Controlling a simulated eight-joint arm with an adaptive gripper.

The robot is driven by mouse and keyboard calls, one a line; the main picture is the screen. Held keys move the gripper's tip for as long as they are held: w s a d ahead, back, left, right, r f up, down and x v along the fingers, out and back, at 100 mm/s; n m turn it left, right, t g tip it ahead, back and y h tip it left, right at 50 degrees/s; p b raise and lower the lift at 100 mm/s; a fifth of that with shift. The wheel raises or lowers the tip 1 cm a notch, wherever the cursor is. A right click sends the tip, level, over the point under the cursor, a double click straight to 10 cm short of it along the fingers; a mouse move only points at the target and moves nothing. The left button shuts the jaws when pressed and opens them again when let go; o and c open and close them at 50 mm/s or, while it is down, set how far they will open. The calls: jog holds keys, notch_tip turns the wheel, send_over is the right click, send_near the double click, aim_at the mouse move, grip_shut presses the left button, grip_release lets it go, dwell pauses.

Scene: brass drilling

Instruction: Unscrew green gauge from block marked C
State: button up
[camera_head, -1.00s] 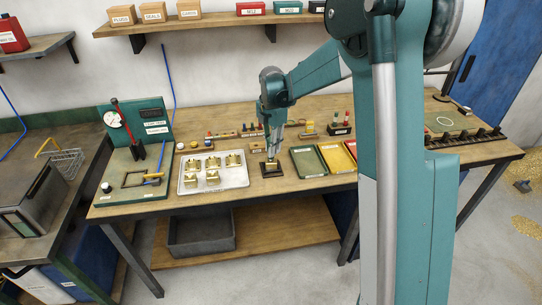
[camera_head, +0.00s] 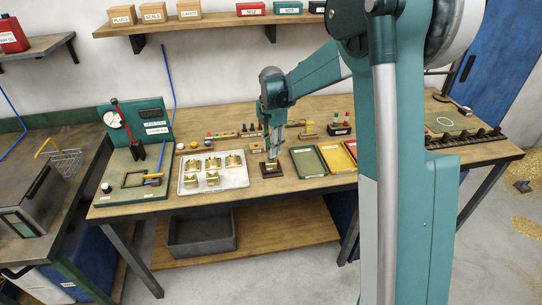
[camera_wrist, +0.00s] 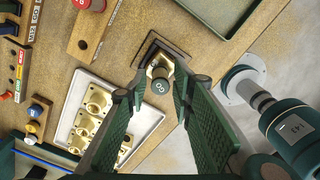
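A brass block (camera_wrist: 155,68) sits in a dark square fixture (camera_wrist: 171,53) in the wrist view, and also shows at mid-table in the head view (camera_head: 271,167). A round grey-green gauge (camera_wrist: 160,87) with a white mark stands out of the block, facing the wrist camera. My gripper (camera_wrist: 161,84) is open, with one fingertip on each side of the gauge and a small gap visible. In the head view my gripper (camera_head: 273,153) points down just above the block. No letter on this block is legible.
A white tray (camera_head: 243,181) with several brass blocks lies left of the fixture. Green (camera_head: 307,162), red and yellow trays lie to the right.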

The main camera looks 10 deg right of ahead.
jog(key=m, duration=0.5)
jog(key=shift+s+m, duration=0.1)
jog(key=shift+m, duration=0.3)
jog(key=m, duration=0.6)
jog(key=shift+b, duration=0.3)
jog(key=c, duration=0.6)
jog(key=shift+n, duration=0.3)
jog(key=shift+n, duration=3.1)
